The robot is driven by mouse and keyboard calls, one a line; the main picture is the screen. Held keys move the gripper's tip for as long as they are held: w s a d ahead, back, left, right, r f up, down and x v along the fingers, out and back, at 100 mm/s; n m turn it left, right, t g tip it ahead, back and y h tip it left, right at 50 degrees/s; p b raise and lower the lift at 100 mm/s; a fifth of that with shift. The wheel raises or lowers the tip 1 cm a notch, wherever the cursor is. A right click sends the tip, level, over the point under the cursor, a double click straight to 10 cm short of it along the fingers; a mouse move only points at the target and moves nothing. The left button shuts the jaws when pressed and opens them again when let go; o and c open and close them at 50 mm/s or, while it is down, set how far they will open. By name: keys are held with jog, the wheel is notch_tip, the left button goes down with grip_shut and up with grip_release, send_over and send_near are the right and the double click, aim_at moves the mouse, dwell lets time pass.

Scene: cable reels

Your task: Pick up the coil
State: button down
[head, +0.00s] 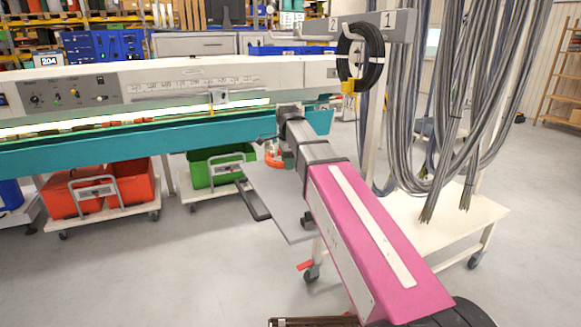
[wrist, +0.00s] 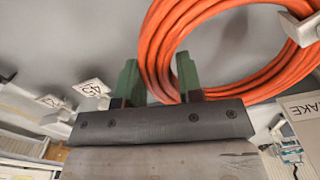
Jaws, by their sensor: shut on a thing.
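The orange coil (wrist: 158,42) is a loop of several strands at the top of the wrist view. Its left side lies between the two green fingers of my gripper (wrist: 158,80), which is shut on it. A white peg (wrist: 303,30) overlaps the loop's right side; I cannot tell if it bears the coil. In the head view a small part of the orange coil (head: 274,158) shows beside my gripper (head: 288,112), below the teal rail. The rest is hidden by the arm, and the fingers are not clear there.
A black coil (head: 361,56) hangs from a numbered bracket (head: 400,22) at right. Grey cables (head: 410,110) hang over a white trolley (head: 455,222). A long teal-edged machine (head: 120,145) crosses the left. Red bins (head: 75,198) and a green bin (head: 205,172) stand on carts.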

jog(key=s+a+r, duration=0.5)
jog(key=s+r, duration=0.1)
jog(key=s, duration=0.2)
jog(key=shift+s+a, duration=0.15)
jog(key=shift+a, duration=0.1)
dwell(0.9)
